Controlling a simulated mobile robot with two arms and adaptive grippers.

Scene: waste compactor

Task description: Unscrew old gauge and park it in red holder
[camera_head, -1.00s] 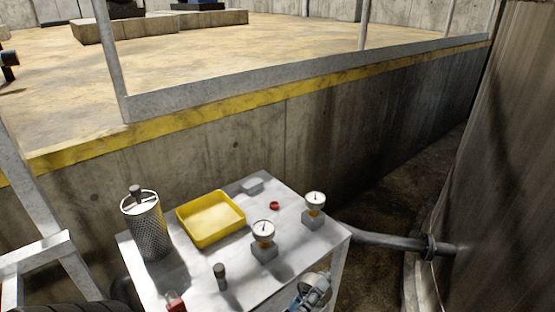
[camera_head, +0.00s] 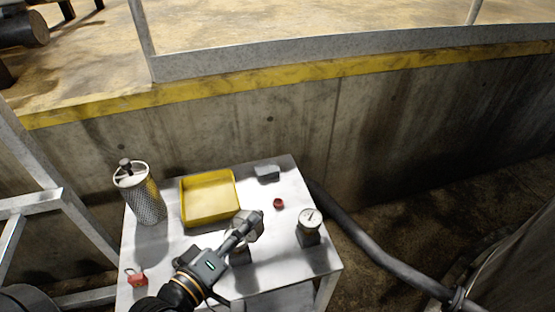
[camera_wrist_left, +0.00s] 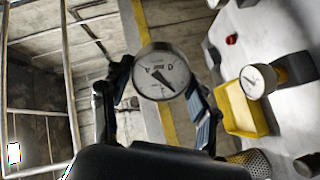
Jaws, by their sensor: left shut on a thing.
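My left gripper (camera_head: 247,225) is over the middle of the table, shut on a round gauge. In the left wrist view the held gauge (camera_wrist_left: 160,72) sits between the fingertips, its white dial facing the camera. The stem of the held gauge does not show clearly. A small red holder-like piece (camera_head: 137,277) stands at the table's front left, away from the gripper. A smaller red ring (camera_head: 278,204) lies right of the tray; I cannot tell for certain which is the red holder. My right gripper is not in view.
The white table (camera_head: 285,250) carries a yellow tray (camera_head: 184,206), a perforated canister (camera_head: 147,205), a grey block (camera_head: 267,174) and a gauge on a block (camera_head: 308,219). The left wrist view shows a table gauge (camera_wrist_left: 257,82). A concrete wall (camera_head: 300,125) stands behind.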

